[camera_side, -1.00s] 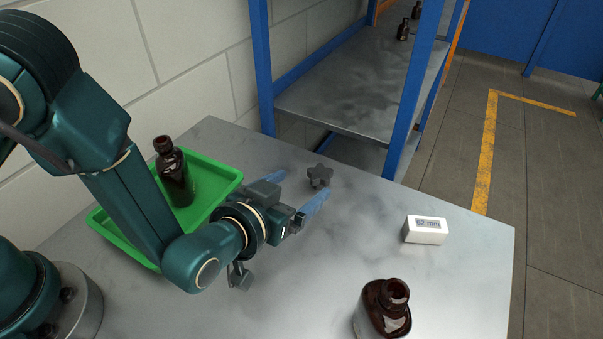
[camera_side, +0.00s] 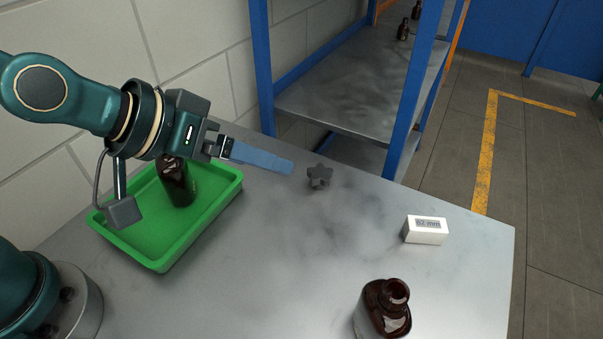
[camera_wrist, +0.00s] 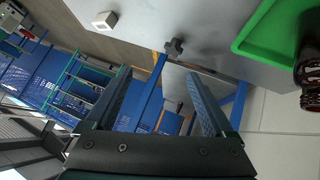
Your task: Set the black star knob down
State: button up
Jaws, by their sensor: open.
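The black star knob (camera_side: 319,177) rests on the grey metal table, near its back edge. It also shows in the wrist view (camera_wrist: 174,47), beyond the fingertips and apart from them. My gripper (camera_side: 285,165) is just left of the knob in the side view and raised above the table. In the wrist view its two blue fingers (camera_wrist: 158,80) are spread with nothing between them. In the side view the fingers overlap, so the gap between them does not show there.
A green tray (camera_side: 155,262) holds a brown bottle (camera_side: 177,185), partly hidden by my gripper. Another brown bottle (camera_side: 384,312) stands at the front. A blue-framed shelf (camera_side: 345,95) stands behind. The table's middle is clear.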

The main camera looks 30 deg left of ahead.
jog(key=s+a+r+g+y, duration=0.1)
jog(key=s+a+g+y, duration=0.1)
jog(key=s+a, duration=0.9)
jog(key=shift+s+a+r+g+y, duration=0.3)
jog(key=shift+a+g+y, duration=0.1)
jog(key=shift+a+y, duration=0.65)
jog(key=shift+a, duration=0.1)
